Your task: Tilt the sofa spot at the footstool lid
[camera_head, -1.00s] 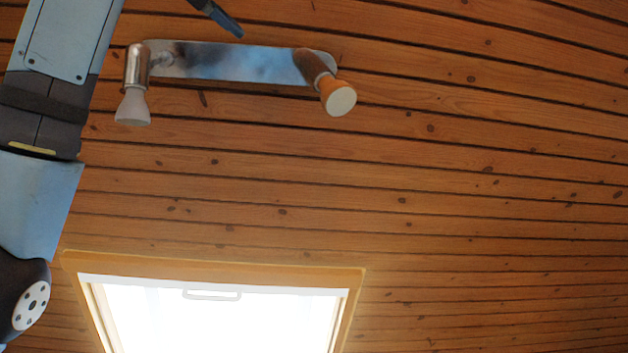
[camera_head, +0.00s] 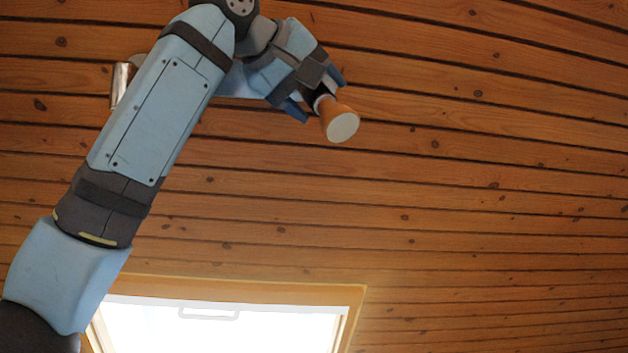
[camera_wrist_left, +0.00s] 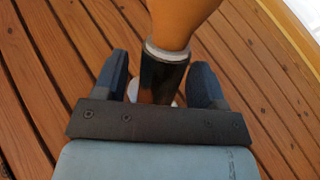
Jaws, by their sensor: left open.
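The right spot (camera_head: 340,122) has an orange-brown head with a pale round face, tilted down and right. My left gripper (camera_head: 318,93) is open around this spot's neck, one finger on each side. In the left wrist view the orange head (camera_wrist_left: 180,20), a pale ring and a dark neck show between the open fingers (camera_wrist_left: 158,80); contact is unclear. The left spot (camera_head: 122,84) is mostly hidden behind my arm. No label shows which is the sofa spot. The footstool lid and my right gripper are out of view.
The wood-plank ceiling (camera_head: 480,180) is clear to the right of the lamp. A bright skylight with a wooden frame (camera_head: 300,292) lies below. My left arm crosses the left side of the head view and covers much of the lamp bar.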

